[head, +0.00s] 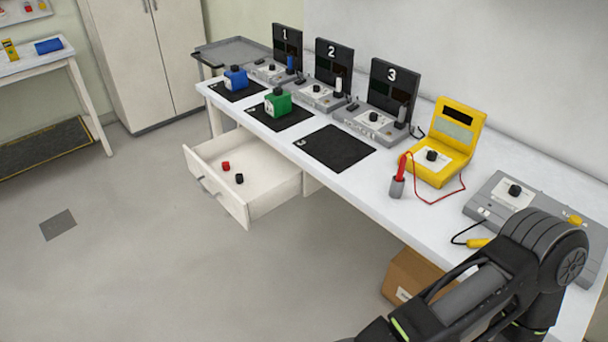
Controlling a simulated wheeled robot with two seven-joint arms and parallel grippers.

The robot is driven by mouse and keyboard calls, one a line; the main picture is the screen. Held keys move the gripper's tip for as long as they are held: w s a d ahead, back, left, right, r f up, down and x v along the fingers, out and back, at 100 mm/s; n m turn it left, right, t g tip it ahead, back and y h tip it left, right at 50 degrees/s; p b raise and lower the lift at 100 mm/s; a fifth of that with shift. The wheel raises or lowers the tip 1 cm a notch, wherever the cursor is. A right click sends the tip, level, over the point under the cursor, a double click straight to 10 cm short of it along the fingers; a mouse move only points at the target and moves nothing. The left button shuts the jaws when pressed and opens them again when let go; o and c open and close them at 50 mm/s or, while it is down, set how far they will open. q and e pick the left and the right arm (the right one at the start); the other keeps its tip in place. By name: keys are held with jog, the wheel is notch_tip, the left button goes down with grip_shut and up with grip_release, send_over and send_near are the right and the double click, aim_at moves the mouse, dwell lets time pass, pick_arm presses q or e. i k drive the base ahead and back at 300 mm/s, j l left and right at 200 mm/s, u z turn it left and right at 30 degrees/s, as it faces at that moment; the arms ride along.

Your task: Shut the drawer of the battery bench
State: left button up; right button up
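The battery bench (365,202) is a long white table running from the upper left to the lower right. Its white drawer (280,196) is pulled out at the front, below the black mats. A red knob-like piece (226,166) and a black one (239,179) lie inside it. The drawer's grey handle (209,191) is on its front panel. A black and grey arm of mine covers the lower right of the head view, over the bench's near end. Neither gripper shows in this view.
On the bench stand a blue block (235,78), a green block (278,102), numbered stations, a yellow meter (446,142) and a grey device (505,203). A cardboard box (407,275) sits under the bench. The floor before the drawer is clear.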

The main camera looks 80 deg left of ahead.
aim_at(271, 179)
jog(key=u, duration=3.4)
